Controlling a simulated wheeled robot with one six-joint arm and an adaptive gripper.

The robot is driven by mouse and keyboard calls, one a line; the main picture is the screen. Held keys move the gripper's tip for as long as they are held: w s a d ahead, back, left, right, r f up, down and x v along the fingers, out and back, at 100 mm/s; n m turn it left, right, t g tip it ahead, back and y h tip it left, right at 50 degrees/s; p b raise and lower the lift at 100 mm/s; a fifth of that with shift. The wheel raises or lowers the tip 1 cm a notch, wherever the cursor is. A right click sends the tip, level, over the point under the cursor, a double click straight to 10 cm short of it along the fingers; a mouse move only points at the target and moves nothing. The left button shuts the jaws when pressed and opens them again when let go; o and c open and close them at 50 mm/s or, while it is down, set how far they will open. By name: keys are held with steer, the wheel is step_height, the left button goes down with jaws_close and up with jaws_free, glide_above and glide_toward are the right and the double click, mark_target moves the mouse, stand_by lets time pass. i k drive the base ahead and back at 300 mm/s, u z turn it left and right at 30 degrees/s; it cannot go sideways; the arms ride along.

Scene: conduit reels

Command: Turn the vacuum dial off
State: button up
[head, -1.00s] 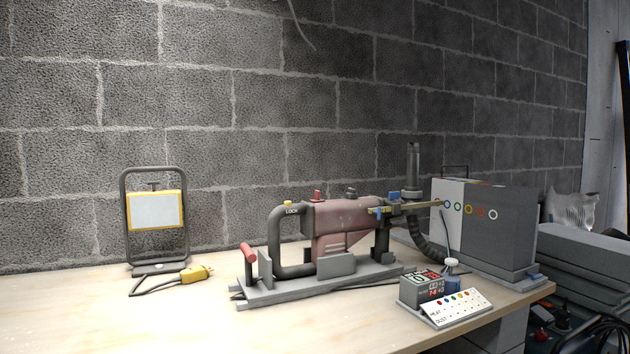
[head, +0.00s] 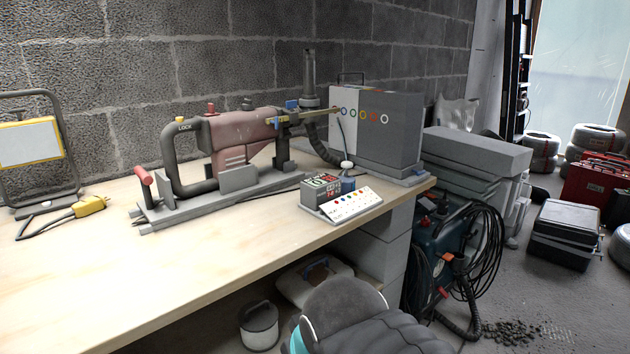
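A dark blue machine that looks like the vacuum (head: 428,262) stands on the floor just past the right end of the workbench (head: 225,255). Black hose or cable is coiled on its right side, and a ribbed hose runs down to the floor. A small orange part (head: 447,257) and a red part show on it. They are too small to tell which is the dial or how it is set. The bench end hides part of the machine's left side. My gripper is not in view.
A red drill-like tool (head: 240,140), a grey box with coloured rings (head: 375,130) and a small meter (head: 320,192) stand on the bench. A dark padded thing (head: 350,310) lies low in front. Dark cases (head: 565,230) stand at right; some floor between is bare, with rubble.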

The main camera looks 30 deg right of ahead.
mark_target(425, 222)
steer(key=z, duration=0.45)
steer(key=k, duration=1.1)
steer(key=z, duration=1.4)
steer(key=i, duration=0.5)
steer(key=z, duration=0.55)
steer(key=i, duration=1.65)
steer(key=u, duration=0.6)
steer(key=i, duration=0.9)
steer(key=u, duration=1.5)
steer(key=i, duration=0.4)
steer(key=u, duration=0.3)
